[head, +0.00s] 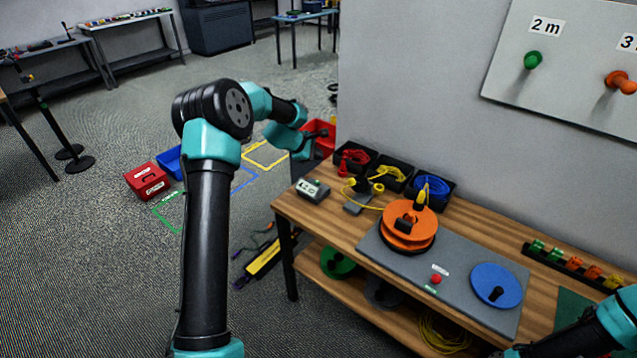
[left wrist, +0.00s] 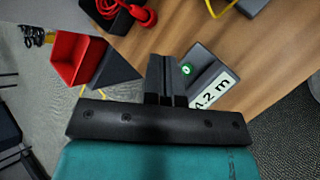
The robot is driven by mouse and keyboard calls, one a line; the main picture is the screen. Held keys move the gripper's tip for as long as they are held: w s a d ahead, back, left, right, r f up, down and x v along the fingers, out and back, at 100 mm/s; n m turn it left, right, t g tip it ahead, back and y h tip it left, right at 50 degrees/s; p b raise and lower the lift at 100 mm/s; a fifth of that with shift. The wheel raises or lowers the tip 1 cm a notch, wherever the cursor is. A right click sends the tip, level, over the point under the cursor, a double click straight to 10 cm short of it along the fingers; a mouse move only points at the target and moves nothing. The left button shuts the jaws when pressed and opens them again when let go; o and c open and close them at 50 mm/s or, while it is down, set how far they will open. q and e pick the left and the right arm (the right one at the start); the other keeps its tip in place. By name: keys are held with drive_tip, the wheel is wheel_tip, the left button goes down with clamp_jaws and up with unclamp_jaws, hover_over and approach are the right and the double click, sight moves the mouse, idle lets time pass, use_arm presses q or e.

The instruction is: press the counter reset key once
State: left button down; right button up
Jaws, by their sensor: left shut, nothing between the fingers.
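The counter (head: 312,191) is a small grey box with a "4.2 m" label at the left end of the wooden bench. It also shows in the left wrist view (left wrist: 205,75). Its green reset key (left wrist: 187,69) is uncovered and also shows in the head view (head: 318,181). My left gripper (left wrist: 161,62) is shut and empty. In the left wrist view its fingertips appear just left of the key; I cannot tell the height gap. In the head view the hand is above and behind the counter. My right gripper is out of view; only its arm shows at the bottom right.
Black bins with red (head: 353,158), yellow (head: 389,174) and blue (head: 432,188) cables stand along the wall. An orange reel (head: 410,232) and a blue disc (head: 496,286) sit on a grey plate (head: 462,290). A red button (head: 436,279) lies between them.

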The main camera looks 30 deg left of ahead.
sight(317, 183)
use_arm(q)
drive_tip(key=shift+f, duration=0.15)
drive_tip(key=shift+f, duration=4.3)
drive_tip(key=shift+f, duration=0.15)
drive_tip(key=shift+f, duration=0.25)
drive_tip(key=shift+f, duration=0.5)
drive_tip(key=shift+r, duration=0.95)
drive_tip(key=shift+r, duration=0.1)
